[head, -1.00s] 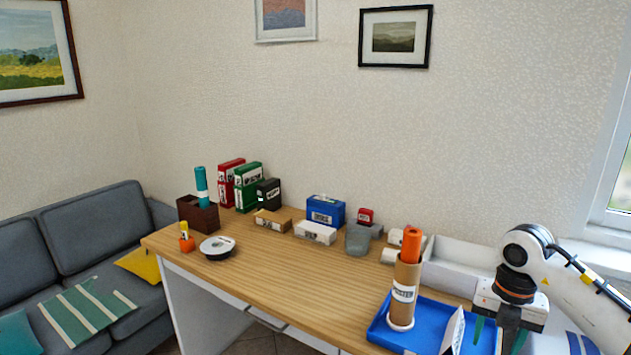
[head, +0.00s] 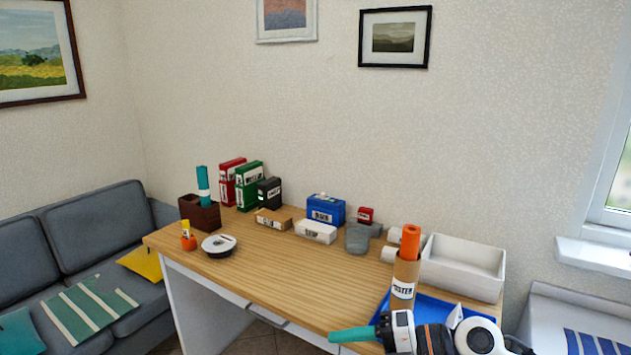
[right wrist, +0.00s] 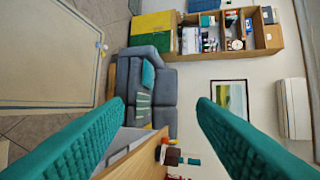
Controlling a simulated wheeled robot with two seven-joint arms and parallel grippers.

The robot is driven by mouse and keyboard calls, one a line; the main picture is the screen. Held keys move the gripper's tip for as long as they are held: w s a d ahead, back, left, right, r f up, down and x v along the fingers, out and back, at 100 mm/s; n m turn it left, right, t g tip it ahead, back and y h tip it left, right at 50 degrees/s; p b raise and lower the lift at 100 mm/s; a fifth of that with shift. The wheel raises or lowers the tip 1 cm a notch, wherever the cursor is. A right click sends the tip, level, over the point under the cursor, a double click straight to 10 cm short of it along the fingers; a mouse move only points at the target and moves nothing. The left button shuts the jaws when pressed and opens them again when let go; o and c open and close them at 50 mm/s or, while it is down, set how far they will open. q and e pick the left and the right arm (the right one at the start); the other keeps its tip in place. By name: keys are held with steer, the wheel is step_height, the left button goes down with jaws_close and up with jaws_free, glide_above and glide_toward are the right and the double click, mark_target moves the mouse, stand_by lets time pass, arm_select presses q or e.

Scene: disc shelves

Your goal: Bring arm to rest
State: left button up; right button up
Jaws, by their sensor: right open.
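My right gripper (head: 340,335) is at the bottom of the head view, in front of the desk's front right edge, with its teal finger pointing left. Its white and black wrist lies to the right, overlapping the near side of the blue tray (head: 432,305). In the right wrist view the two teal fingers of my right gripper (right wrist: 161,101) stand wide apart with nothing between them. My left gripper is not in view.
The wooden desk (head: 290,290) holds a cardboard tube (head: 404,280) with an orange roll, a white bin (head: 465,285), a blue box (head: 325,212), several binders and a dark pen box (head: 200,215). A grey sofa (head: 90,235) stands left. The desk's front middle is clear.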

step_height(320, 180, up, 5)
steer(key=a+m+t+y, duration=0.2)
steer(key=m+t+y, duration=0.2)
steer(key=t, duration=0.1)
steer(key=w+d+m+t+h, duration=0.2)
steer(key=d+m+t+h, duration=0.6)
steer(key=m+t, duration=0.5)
steer(key=s+d+f+m+g+h, duration=0.3)
steer(key=d+f+m+h, duration=0.25)
steer(key=f+m, duration=0.2)
steer(key=s+d+f+m+g+h, duration=0.35)
steer(key=f+m+h, duration=0.25)
steer(key=f, duration=0.2)
steer(key=s+f+g, duration=0.5)
steer(key=s+f, duration=0.1)
steer(key=s, duration=0.4)
steer(key=s+f+g, duration=0.6)
steer(key=s, duration=0.3)
step_height(320, 180, down, 25)
steer(key=s, duration=0.1)
steer(key=s+d+f+g, duration=0.2)
steer(key=s+f, duration=1.3)
steer(key=f, duration=0.1)
steer(key=shift+s+d+y, duration=0.3)
steer(key=shift+s+y, duration=0.05)
steer(key=shift+s, duration=0.05)
